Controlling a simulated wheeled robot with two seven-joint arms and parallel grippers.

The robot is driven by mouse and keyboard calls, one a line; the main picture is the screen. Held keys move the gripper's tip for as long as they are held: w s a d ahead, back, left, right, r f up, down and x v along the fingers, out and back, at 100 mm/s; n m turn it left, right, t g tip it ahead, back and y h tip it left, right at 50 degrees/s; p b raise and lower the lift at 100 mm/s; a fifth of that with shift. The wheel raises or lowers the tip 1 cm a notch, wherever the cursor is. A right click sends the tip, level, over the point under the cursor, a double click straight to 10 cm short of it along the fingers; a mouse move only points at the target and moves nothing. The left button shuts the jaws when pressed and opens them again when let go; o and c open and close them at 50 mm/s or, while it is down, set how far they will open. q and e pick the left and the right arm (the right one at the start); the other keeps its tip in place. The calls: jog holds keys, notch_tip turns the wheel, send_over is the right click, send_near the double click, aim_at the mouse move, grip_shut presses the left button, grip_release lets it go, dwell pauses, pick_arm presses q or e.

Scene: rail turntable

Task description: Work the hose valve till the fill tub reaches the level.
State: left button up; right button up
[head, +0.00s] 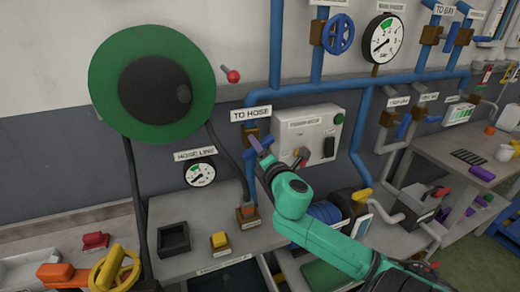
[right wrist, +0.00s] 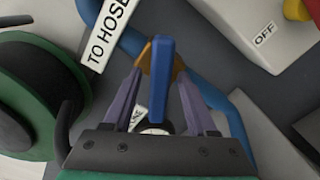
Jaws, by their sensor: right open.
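The hose valve has a brass-coloured body (head: 251,132) on a blue pipe, just under the "TO HOSE" label (head: 250,114). In the right wrist view its blue lever (right wrist: 162,85) stands between my two purple fingers, with the brass body (right wrist: 177,66) behind it. My right gripper (head: 262,150) is open at the valve, with a gap visible on each side of the lever; I cannot tell if either finger touches it. The gripper hides much of the lever in the head view. I cannot make out the fill tub or its level mark. My left gripper is not in view.
A green hose reel (head: 103,75) hangs at the left, above the "HOSE LINE" gauge (head: 200,173). A grey control box (head: 325,123) sits close right of the valve. A bench (head: 440,150) stands right.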

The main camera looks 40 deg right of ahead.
jog(key=p+v, duration=0.2)
jog(key=v, duration=1.2)
jog(key=shift+s+p, duration=0.25)
jog(key=shift+p, duration=0.05)
jog(key=shift+a, duration=0.15)
dwell(6.2)
